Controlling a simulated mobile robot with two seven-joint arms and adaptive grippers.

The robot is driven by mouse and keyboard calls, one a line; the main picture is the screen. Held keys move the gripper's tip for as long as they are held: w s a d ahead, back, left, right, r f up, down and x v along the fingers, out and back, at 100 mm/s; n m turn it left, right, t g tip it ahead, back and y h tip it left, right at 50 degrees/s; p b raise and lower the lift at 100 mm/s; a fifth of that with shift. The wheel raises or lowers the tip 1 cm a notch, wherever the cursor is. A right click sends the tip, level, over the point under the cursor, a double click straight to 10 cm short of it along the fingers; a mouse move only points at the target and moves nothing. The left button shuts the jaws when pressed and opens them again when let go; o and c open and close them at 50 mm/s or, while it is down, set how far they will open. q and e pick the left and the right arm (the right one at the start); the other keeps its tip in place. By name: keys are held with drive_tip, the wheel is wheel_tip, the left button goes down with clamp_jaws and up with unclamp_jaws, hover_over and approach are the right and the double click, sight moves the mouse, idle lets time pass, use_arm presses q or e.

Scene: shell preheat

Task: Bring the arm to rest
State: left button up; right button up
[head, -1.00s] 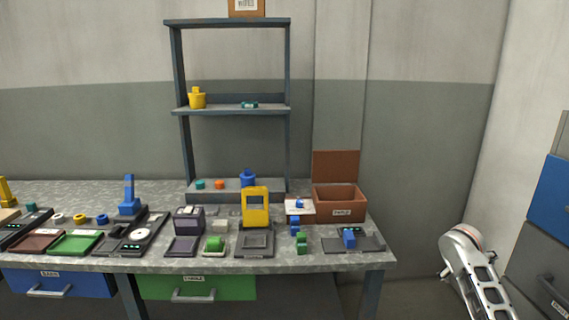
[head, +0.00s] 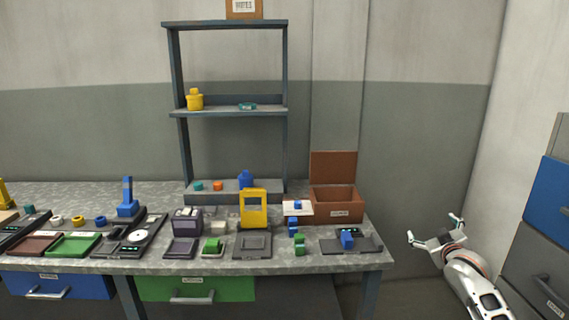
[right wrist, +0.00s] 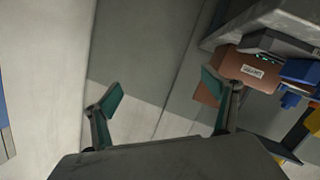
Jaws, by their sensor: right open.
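My right gripper (head: 433,227) is at the right of the head view, in the free space to the right of the workbench. Its two fingers are spread wide and nothing is between them. My left gripper is not in view.
The workbench (head: 320,262) holds a brown open box (head: 336,204), a yellow frame (head: 254,225) and several small devices. A shelf rack (head: 228,112) stands at its back. Drawer cabinets (head: 540,255) stand at the far right. The gap between bench and cabinets is clear.

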wheel_tip(320, 180, up, 4)
drive_tip(key=a+t+y, duration=0.1)
drive_tip(key=a+t, duration=0.1)
drive_tip(key=s+a+f+n+g+y, duration=0.1)
drive_tip(key=s+a+f, duration=0.4)
drive_tip(key=s+f, duration=0.3)
drive_tip(key=s+a+f+g+y, duration=0.1)
drive_tip(key=s+a+f, duration=0.45)
drive_tip(key=f, duration=0.45)
drive_tip(key=s+a+f+n+g+y, duration=0.15)
drive_tip(key=s+a+f, duration=0.25)
drive_tip(key=s+f, duration=0.45)
drive_tip(key=s+a+f+g, duration=0.1)
drive_tip(key=s+a+f, duration=0.2)
drive_tip(key=s, duration=0.5)
drive_tip(key=s+a+f+m+g+y, duration=0.1)
drive_tip(key=s+a+f, duration=0.1)
drive_tip(key=s, duration=0.7)
drive_tip(key=s+a+f+m+g, duration=0.1)
drive_tip(key=s+a+f, duration=0.2)
drive_tip(key=s+a, duration=0.2)
drive_tip(key=s, duration=0.3)
drive_tip(key=shift+s+f, duration=0.25)
drive_tip(key=shift+f, duration=0.05)
